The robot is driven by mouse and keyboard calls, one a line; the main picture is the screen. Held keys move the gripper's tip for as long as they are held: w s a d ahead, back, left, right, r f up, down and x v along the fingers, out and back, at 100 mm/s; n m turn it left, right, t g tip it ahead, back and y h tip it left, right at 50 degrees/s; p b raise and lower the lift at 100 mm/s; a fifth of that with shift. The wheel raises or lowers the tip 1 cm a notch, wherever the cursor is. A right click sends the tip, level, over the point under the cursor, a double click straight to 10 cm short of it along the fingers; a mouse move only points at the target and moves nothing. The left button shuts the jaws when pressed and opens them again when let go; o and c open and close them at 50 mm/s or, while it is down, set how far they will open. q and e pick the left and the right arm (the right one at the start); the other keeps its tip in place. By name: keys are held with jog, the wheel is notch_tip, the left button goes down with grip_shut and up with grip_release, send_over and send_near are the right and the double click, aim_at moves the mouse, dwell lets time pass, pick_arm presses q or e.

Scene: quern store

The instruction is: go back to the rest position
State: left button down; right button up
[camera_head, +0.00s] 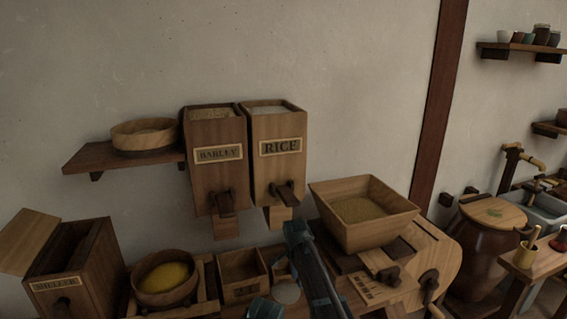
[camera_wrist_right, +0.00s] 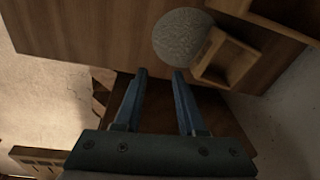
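My right arm reaches up from the bottom of the head view, and its dark blue-grey end (camera_head: 298,235) shows in front of the counter, below the rice bin. In the right wrist view my right gripper (camera_wrist_right: 160,78) has its two blue fingers apart with nothing between them. It is open and empty. A round grey disc (camera_wrist_right: 183,37) lies beyond the fingertips, beside a small wooden tray (camera_wrist_right: 226,62). My left gripper does not show clearly. A small blue-grey piece of mine (camera_head: 265,308) shows at the bottom edge, and I cannot tell which arm it belongs to.
The barley bin (camera_head: 215,175) and rice bin (camera_head: 277,160) hang on the wall. The quern's wooden hopper (camera_head: 362,232) stands close right of my arm. A lidded barrel (camera_head: 487,245) stands far right.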

jog(key=s+d+n, duration=0.4)
jog(key=s, duration=0.5)
jog(key=s+d+n, duration=0.4)
jog(key=s, duration=0.5)
jog(key=s+d+n, duration=0.4)
jog(key=s, duration=0.5)
jog(key=s+a+r+n+p, duration=0.2)
jog(key=a, duration=0.3)
jog(key=s+a+r+n+g+p, duration=0.1)
jog(key=s+a+r+n+p, duration=0.1)
jog(key=a, duration=0.3)
jog(key=shift+s+a+r+g+h+p, duration=0.35)
jog(key=shift+s+r+p, duration=0.2)
jog(key=shift+s, duration=0.25)
